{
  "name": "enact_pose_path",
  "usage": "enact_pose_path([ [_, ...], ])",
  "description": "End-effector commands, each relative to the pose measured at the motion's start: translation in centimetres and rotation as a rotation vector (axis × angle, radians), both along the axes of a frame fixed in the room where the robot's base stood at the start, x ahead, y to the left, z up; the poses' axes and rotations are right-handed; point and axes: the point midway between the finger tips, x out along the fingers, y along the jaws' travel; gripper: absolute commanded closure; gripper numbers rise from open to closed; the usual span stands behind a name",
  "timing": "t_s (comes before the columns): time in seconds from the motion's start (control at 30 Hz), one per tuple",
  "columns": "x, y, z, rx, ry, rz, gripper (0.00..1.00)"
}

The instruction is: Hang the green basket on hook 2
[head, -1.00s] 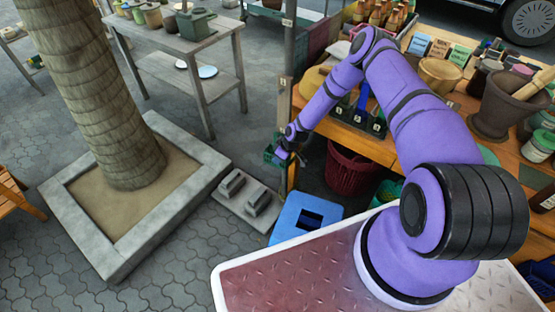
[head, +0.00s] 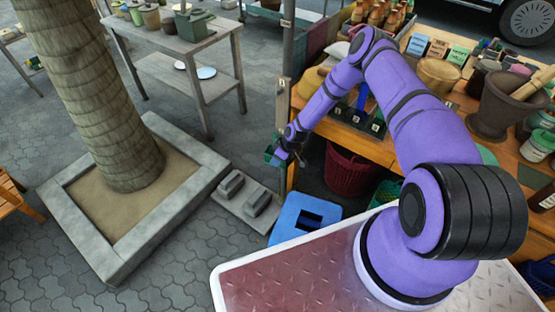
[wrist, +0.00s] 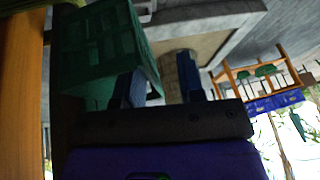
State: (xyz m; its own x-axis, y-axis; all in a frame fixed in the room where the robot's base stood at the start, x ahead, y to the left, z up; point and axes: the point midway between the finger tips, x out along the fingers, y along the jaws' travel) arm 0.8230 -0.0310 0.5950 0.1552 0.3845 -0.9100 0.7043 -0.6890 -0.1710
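The green basket (head: 271,156) is small in the head view, beside the lower part of the grey post (head: 282,100). In the wrist view the basket (wrist: 100,50) fills the upper left, seen close up with slotted walls. My gripper (wrist: 160,88) has its two blue fingers apart, with a clear gap between them. The left finger overlaps the basket's near right side; I cannot tell whether it touches it. In the head view my gripper (head: 283,154) is right at the basket. Small labels show on the post, too small to read; the hooks are not clear.
A wooden stall table (head: 360,143) with goods stands right of the post. A red basket (head: 350,170) and a blue box (head: 303,217) are below. Stone blocks (head: 245,195) lie left of the box. A tree planter (head: 110,245) stands farther left.

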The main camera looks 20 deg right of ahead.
Motion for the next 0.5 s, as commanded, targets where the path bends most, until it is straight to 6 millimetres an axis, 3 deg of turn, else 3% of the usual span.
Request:
enact_pose_path([
  [0.17, -0.1, -0.4, 1.0, 0.0, 0.0, 0.001, 0.64],
  [0.5, -1.0, -2.8, 6.6, 0.0, -0.001, -0.001, 0.64],
])
